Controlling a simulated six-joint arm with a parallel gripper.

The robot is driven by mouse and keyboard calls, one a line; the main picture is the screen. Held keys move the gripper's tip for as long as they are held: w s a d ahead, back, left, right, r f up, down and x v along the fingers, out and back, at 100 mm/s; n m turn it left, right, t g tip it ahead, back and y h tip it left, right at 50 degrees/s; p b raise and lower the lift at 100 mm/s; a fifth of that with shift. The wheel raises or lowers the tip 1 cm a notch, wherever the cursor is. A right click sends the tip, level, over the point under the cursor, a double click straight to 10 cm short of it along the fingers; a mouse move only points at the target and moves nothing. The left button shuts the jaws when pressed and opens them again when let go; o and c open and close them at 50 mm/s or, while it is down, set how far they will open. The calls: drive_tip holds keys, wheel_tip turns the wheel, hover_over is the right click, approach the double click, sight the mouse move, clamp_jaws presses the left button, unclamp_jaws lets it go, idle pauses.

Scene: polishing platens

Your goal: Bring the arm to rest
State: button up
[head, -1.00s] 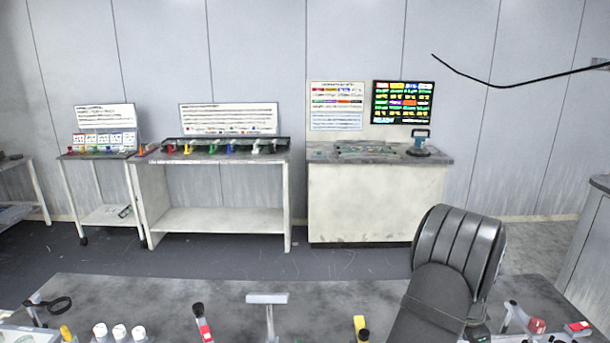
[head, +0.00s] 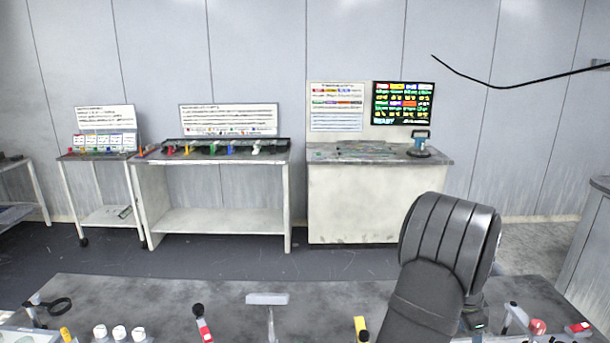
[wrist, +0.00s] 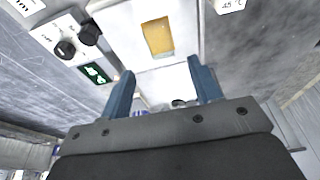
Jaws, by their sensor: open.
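My gripper shows in the wrist view (wrist: 160,92) with its two blue fingers apart and nothing between them. Beyond the fingers is a pale panel with a yellow-brown rectangular window (wrist: 158,37). In the head view my dark arm rises at the lower right over the near bench (head: 170,293). My gripper's fingers cannot be made out in the head view.
The near bench holds a red-and-black handled tool (head: 202,323), a yellow-and-black one (head: 361,328), a grey T-shaped stand (head: 267,299) and several white-capped bottles. In the wrist view, black knobs (wrist: 65,48) and a green display (wrist: 93,73) sit left of the fingers.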

drive_tip(key=x, duration=0.8)
drive_tip(key=shift+f, duration=0.2)
drive_tip(key=r, duration=0.5)
drive_tip(key=shift+s, duration=0.35)
drive_tip(key=s+d+r, duration=0.3)
drive_tip(key=s+r, duration=0.3)
drive_tip(key=s, duration=0.5)
drive_tip(key=s+d+f+n, duration=0.1)
drive_tip(key=s+d+f, duration=0.2)
drive_tip(key=s+d, duration=0.45)
drive_tip(key=s+d+f+n, duration=0.15)
drive_tip(key=s+d, duration=0.35)
drive_tip(key=s, duration=0.5)
drive_tip(key=shift+t, duration=0.3)
drive_tip(key=shift+w+d+f, duration=0.1)
drive_tip(key=shift+w+f, duration=0.75)
drive_tip(key=shift+w, duration=0.5)
drive_tip(key=shift+w+d+f, duration=0.1)
drive_tip(key=shift+w+f, duration=0.8)
drive_tip(key=shift+w, duration=0.45)
drive_tip(key=shift+w+d+f, duration=0.1)
drive_tip(key=shift+w+f, duration=0.75)
drive_tip(key=shift+w, duration=0.5)
